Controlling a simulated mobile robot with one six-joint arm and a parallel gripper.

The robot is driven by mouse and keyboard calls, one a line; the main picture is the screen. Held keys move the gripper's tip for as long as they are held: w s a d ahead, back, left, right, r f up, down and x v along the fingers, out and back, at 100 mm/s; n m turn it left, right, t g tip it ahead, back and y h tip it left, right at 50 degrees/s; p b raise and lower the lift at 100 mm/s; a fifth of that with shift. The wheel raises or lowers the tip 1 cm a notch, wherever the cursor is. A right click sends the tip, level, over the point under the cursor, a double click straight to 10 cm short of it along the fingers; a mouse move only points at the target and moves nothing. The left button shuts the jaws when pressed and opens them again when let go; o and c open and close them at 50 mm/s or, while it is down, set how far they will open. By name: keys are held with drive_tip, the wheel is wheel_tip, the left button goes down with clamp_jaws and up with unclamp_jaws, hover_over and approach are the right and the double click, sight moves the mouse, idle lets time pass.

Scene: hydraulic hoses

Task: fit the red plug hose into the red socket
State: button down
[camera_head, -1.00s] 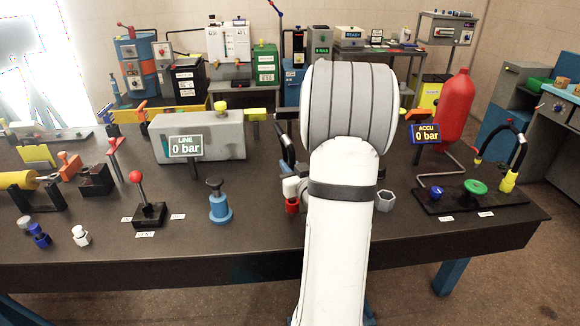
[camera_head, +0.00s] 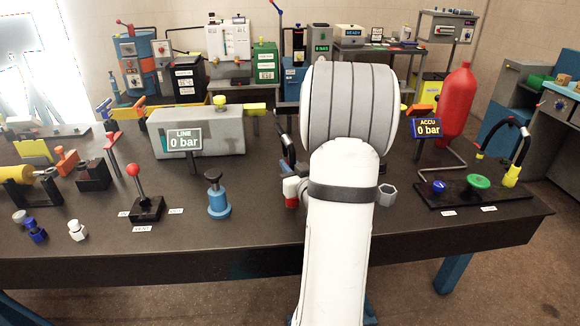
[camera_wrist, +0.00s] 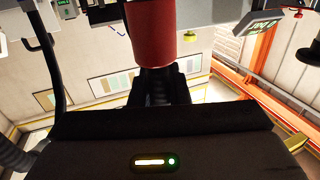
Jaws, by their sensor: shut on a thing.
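In the wrist view a red cylinder (camera_wrist: 152,32) stands end-on to a grey body at the top edge. A black ridged piece joins its lower end and runs down to my gripper (camera_wrist: 156,92), which is shut on the red plug hose. I cannot tell where plug and red socket meet, or whether they are joined. In the head view my white arm hides the gripper. A small red part (camera_head: 291,201) with a white piece shows just left of the arm; I cannot tell whether it is plug or socket.
A grey LINE block (camera_head: 215,143) reading 0 bar stands to the left. The ACCU display (camera_head: 427,128), also 0 bar, and a red accumulator (camera_head: 457,100) stand to the right. A blue plunger (camera_head: 217,200) and a red-knobbed lever (camera_head: 134,171) stand on the front left of the bench.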

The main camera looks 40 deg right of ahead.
drive_tip(key=shift+f+b, duration=0.8)
drive_tip(key=shift+b, duration=0.05)
drive_tip(key=c, duration=1.3)
unclamp_jaws()
drive_tip(key=v, duration=0.7)
drive_tip(key=shift+s+b, duration=0.35)
drive_tip(key=shift+s, duration=0.05)
